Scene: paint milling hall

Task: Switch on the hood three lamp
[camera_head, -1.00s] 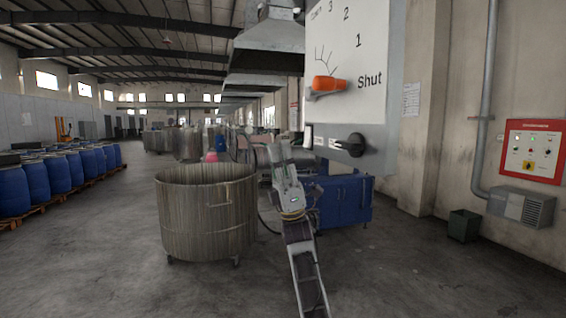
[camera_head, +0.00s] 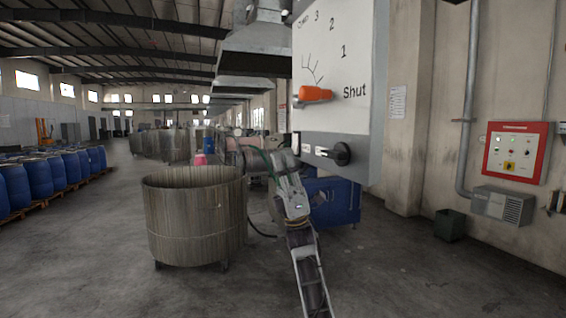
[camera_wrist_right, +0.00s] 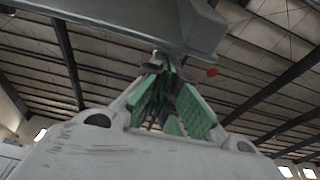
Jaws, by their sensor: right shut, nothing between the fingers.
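A control box (camera_head: 362,80) hangs close in front at the upper right, its white face marked 1, 2, 3 and "Shut". An orange knob (camera_head: 315,94) on it points toward "Shut". Below, on the grey lower panel, a black rotary switch (camera_head: 341,154) sits beside small white labels. My right gripper (camera_head: 284,158) is raised just left of and below that lower panel, apart from the black switch as far as I can tell. In the right wrist view its green-padded fingers (camera_wrist_right: 170,100) are shut and empty, under a grey edge. My left gripper is out of view.
A large ribbed vat (camera_head: 195,215) stands left of my right arm. A blue cabinet (camera_head: 334,202) is behind the arm. Blue drums (camera_head: 40,177) line the left side. A red-framed panel (camera_head: 515,152) is on the right wall. The floor between is open.

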